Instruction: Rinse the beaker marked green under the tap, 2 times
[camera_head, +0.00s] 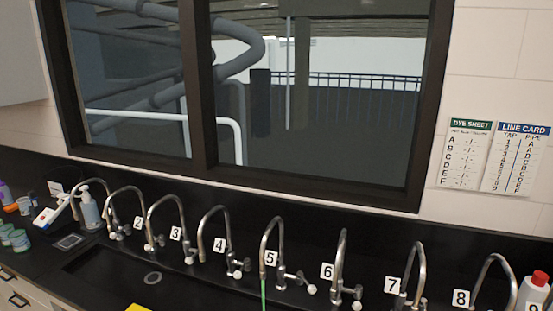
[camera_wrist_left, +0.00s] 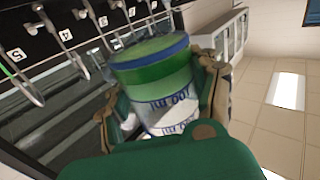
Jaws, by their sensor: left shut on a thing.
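My left gripper (camera_wrist_left: 160,112) shows in the left wrist view with its fingers on both sides of a beaker (camera_wrist_left: 152,85). A row of curved metal taps stands behind the sink in the head view. The tap at label 5 (camera_head: 272,233) has a thin green strand (camera_head: 263,294) below its spout, cut off by the frame edge. Neither gripper nor the beaker shows in the head view.
The black sink (camera_head: 100,268) has a drain (camera_head: 153,278). A yellow thing (camera_head: 138,308) shows at the bottom edge. A soap bottle (camera_head: 89,212) and small green-blue jars (camera_head: 18,240) stand at left. A red-capped bottle (camera_head: 532,290) stands at right. A dye sheet (camera_head: 466,155) hangs on the wall.

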